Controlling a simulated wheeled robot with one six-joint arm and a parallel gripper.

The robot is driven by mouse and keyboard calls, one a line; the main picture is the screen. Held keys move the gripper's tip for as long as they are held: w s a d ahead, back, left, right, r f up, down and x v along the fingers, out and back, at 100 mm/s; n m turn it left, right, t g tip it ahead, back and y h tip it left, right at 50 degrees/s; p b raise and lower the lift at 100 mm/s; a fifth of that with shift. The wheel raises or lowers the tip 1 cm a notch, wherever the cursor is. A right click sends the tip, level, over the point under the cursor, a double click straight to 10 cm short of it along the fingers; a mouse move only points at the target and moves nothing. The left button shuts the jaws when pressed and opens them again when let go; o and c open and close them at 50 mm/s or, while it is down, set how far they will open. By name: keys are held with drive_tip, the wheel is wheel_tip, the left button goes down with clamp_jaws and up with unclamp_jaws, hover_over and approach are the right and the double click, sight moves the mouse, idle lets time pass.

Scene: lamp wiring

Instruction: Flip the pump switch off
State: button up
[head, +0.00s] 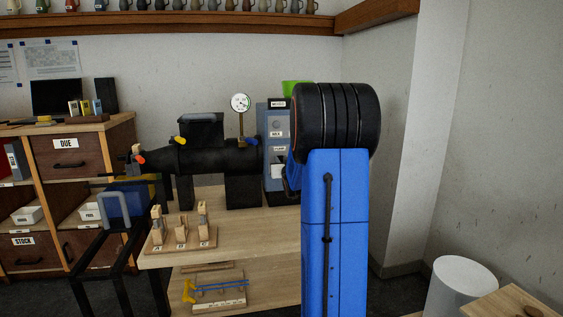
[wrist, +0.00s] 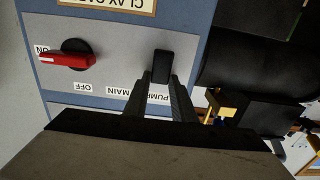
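The pump switch (wrist: 162,66) is a black lever on the grey face of a blue control panel (wrist: 110,30), seen upside down in the wrist view. A label reading PUMP is partly visible between my fingers. My gripper (wrist: 161,77) points at the switch, its two dark fingers apart with the tips at either side of the lever's near end. I cannot tell whether they touch it. In the head view the panel (head: 277,122) stands at the end of the bench, partly behind my blue arm, which hides my gripper and the switch.
A red rotary knob (wrist: 68,58) with ON, OFF and MAIN labels sits on the same panel. The black pump body (head: 215,155) and gauge (head: 240,102) are beside the panel. A wooden rack (head: 181,238) stands on the bench front.

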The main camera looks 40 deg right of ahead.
drive_tip(key=shift+f, duration=0.1)
drive_tip(key=shift+s+a+f+t+h, duration=0.1)
drive_tip(key=shift+f+t+h, duration=0.15)
drive_tip(key=shift+t+h, duration=0.4)
drive_tip(key=shift+s+f+t+h, duration=0.1)
drive_tip(key=shift+f+t+h, duration=0.2)
drive_tip(key=shift+t, duration=0.65)
drive_tip(key=o, duration=1.1)
drive_tip(key=shift+c, duration=0.2)
drive_tip(key=shift+s, duration=0.1)
